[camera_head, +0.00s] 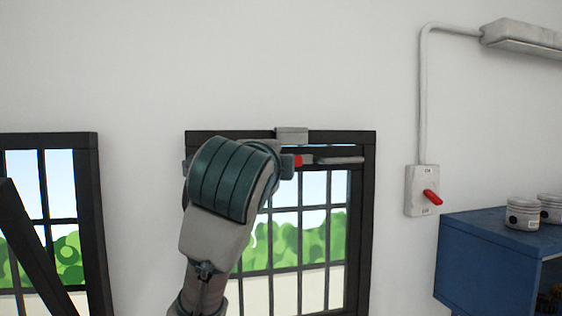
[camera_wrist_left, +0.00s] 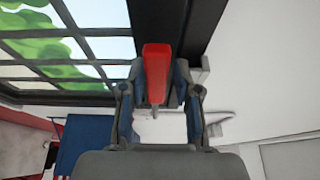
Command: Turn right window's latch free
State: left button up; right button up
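The right window (camera_head: 313,225) has a dark frame and a grid of bars. Its latch has a red handle (camera_head: 298,160) near the top, partly hidden in the head view behind my left gripper (camera_head: 285,165). In the left wrist view the red handle (camera_wrist_left: 157,70) lies between the two fingers of my left gripper (camera_wrist_left: 159,82). My left forearm covers the window's left part. My right gripper is not in view.
Another dark-framed window (camera_head: 97,200) stands at the left. A wall switch box (camera_head: 419,190) with a red lever is to the right. A blue cabinet (camera_head: 482,262) with pistons (camera_head: 522,213) on top stands at the lower right. Bare wall lies between.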

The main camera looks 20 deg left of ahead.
pick_arm(q)
jog(key=shift+o, duration=0.4)
jog(key=shift+w+a+f, duration=0.2)
jog(key=shift+w+a, duration=0.15)
jog(key=shift+w, duration=0.1)
jog(key=a+v, duration=0.1)
jog(key=v, duration=0.6)
jog(key=shift+s, duration=0.35)
jog(key=shift+d+f, duration=0.15)
